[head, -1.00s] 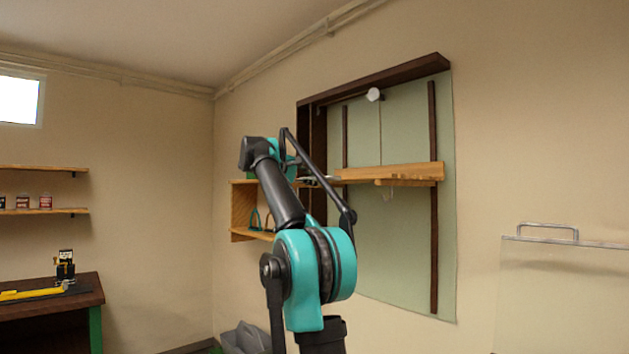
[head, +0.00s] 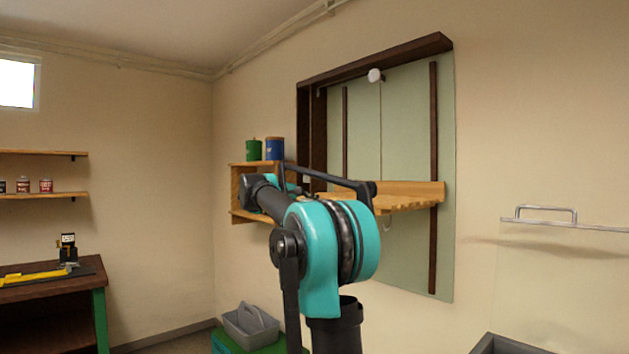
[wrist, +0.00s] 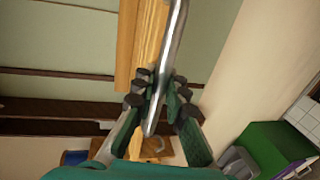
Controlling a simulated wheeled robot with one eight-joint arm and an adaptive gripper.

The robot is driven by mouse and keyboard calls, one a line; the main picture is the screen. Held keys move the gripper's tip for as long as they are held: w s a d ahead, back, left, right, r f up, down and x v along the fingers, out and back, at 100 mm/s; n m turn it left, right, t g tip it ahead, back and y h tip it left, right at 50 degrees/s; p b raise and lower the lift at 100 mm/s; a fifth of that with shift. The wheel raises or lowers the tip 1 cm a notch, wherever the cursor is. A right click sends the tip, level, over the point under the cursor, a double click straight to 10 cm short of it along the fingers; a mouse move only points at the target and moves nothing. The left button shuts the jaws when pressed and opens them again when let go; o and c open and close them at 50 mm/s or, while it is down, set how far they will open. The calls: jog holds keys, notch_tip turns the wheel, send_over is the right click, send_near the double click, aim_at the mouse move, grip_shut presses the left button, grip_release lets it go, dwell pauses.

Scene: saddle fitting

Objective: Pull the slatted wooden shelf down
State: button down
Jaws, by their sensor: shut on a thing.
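The slatted wooden shelf (head: 413,194) sits across two dark vertical rails on a pale green wall panel. In the head view, its slatted top shows at about mid-panel height. In the wrist view, the shelf (wrist: 140,50) runs down from the top edge. My gripper (wrist: 158,91) is shut on a shiny metal bar (wrist: 172,50) beside the shelf. I cannot tell how the bar joins the shelf. In the head view, my arm hides my fingers and the shelf's left part.
A wooden cubby (head: 236,191) with green (head: 254,150) and blue (head: 274,149) cans is left. A grey caddy (head: 249,324) stands low. The right wall carries a metal handle (head: 545,213).

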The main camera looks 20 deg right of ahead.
notch_tip(320, 180, down, 28)
jog(key=shift+f, duration=0.15)
jog(key=shift+s+a, duration=0.1)
jog(key=c, duration=1.6)
grip_release()
jog(key=shift+o, duration=0.3)
jog(key=v, duration=1.2)
